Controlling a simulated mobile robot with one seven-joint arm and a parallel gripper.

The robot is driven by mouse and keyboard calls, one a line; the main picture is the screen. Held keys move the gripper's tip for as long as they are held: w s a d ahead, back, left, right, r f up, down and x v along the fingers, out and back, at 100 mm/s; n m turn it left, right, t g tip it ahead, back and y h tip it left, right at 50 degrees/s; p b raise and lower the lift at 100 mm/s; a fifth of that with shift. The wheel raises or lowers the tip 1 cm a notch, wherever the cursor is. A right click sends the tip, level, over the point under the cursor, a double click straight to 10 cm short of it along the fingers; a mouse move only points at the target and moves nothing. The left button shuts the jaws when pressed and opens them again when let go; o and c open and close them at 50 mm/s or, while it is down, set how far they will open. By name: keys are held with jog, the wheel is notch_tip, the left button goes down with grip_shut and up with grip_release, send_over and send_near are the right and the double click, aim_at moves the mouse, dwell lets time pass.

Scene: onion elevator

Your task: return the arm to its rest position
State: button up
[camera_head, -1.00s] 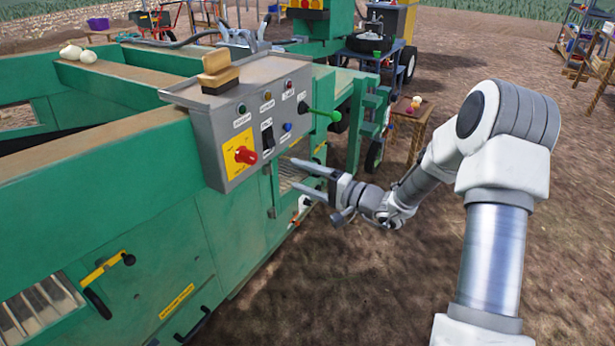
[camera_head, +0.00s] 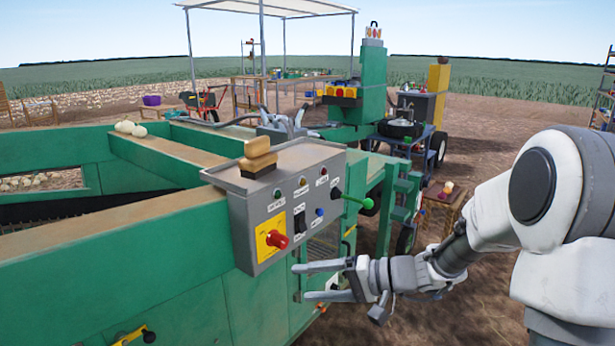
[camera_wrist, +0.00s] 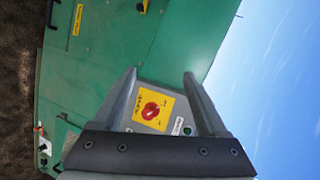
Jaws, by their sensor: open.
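My gripper (camera_head: 312,281) is open and empty in the head view. Its two fingers point left, in front of the green machine's side and a little below the grey control box (camera_head: 240,215). My arm reaches in from the right, bent at the elbow. In the wrist view the open fingers (camera_wrist: 160,95) frame the red knob (camera_wrist: 150,111), with a gap between them. I cannot tell the exact distance from the fingers to the box.
The green machine (camera_head: 190,295) fills the left and centre. A small wooden table (camera_head: 443,208) and a blue cart (camera_head: 420,155) stand behind my arm. Bare soil lies at the right.

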jog(key=s+r+n+g+h, duration=0.2)
jog(key=s+h, duration=0.1)
jog(key=s, duration=0.5)
jog(key=s+d+r+t+h, duration=0.45)
jog(key=s+d+h, duration=0.65)
jog(key=s+d, duration=0.3)
notch_tip(320, 180, up, 17)
jog(key=s+a+g+p, duration=0.1)
jog(key=p, duration=1.5)
jog(key=shift+a+n, duration=0.25)
jog(key=shift+n, duration=0.05)
jog(key=shift+f, duration=0.1)
jog(key=c, duration=0.4)
jog(key=shift+a, duration=0.1)
jog(key=shift+a, duration=0.1)
